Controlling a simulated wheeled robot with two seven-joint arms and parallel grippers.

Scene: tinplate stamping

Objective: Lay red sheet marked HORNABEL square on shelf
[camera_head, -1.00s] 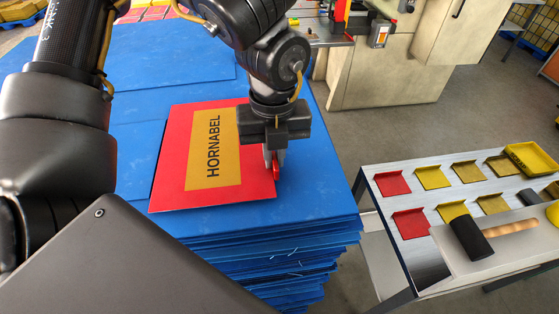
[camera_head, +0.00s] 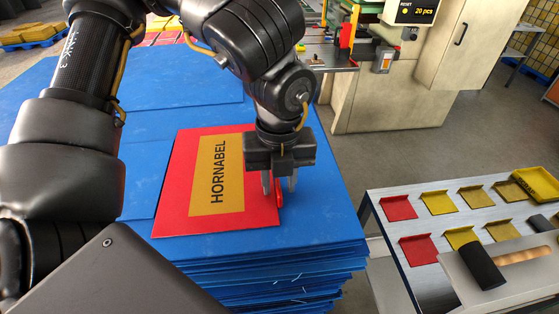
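The red sheet marked HORNABEL (camera_head: 181,188) has a yellow label with black lettering. It lies flat on a stack of blue sheets (camera_head: 320,215), near the stack's front, with blue showing in front and to the right. Its far right part is hidden behind my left arm. My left gripper (camera_head: 279,188) points down at the sheet's right edge. Its fingers are apart, with a small upright red piece at that edge showing between them; no grip on it is visible. My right gripper is not in view. I cannot make out a separate shelf.
A bench (camera_head: 409,277) at the right holds red and yellow folded pieces, a yellow tray (camera_head: 537,184) and a tool with a black head (camera_head: 482,267) and wooden handle. A beige machine (camera_head: 385,100) stands behind. Floor shows between machine and bench.

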